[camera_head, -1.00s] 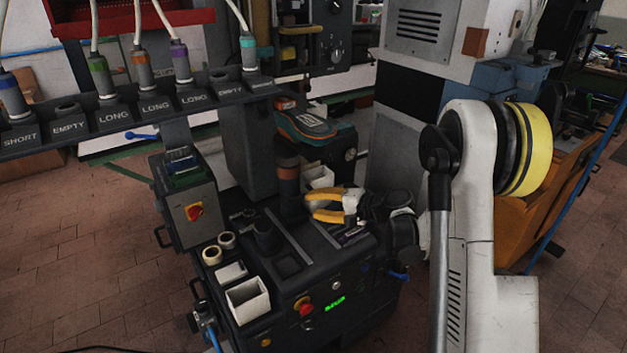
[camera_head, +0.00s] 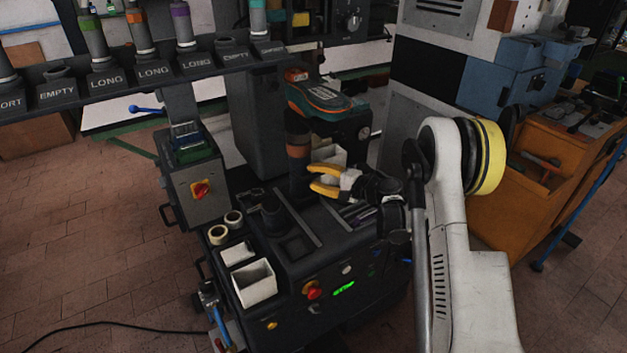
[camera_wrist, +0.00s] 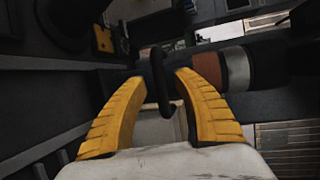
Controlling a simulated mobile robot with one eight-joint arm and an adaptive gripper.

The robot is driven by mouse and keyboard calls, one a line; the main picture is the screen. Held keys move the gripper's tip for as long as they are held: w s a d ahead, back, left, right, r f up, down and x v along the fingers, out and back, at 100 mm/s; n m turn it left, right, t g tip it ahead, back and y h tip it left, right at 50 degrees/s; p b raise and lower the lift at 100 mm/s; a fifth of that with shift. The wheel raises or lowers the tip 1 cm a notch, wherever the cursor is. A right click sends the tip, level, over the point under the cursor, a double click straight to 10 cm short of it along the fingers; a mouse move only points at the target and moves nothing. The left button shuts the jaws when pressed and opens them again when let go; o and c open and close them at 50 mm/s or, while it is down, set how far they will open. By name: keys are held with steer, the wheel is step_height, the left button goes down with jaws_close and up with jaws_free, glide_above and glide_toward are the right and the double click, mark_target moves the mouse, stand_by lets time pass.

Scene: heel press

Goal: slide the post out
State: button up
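A dark upright post (camera_head: 299,172) with a brown band stands on the black press bench. The banded cylinder also shows in the wrist view (camera_wrist: 236,68), lying sideways right of my fingers. My gripper (camera_head: 312,178), with yellow fingers, is right beside the post in the head view, just below the band. In the wrist view my fingers (camera_wrist: 155,75) are apart. A thin black bent bar (camera_wrist: 160,82) shows in the gap between them; I cannot tell what it belongs to or whether it is touched. The post's foot is partly hidden.
A green and orange shoe-shaped piece (camera_head: 322,98) sits above and behind the post. A rack (camera_head: 150,72) with labelled slots spans the upper left. White bins (camera_head: 254,283), tape rolls (camera_head: 218,234) and a control box (camera_head: 200,190) stand left. An orange cabinet (camera_head: 520,215) stands right.

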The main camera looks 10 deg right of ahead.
steer(key=shift+w+a, duration=0.2)
steer(key=shift+w, duration=0.05)
jaws_close()
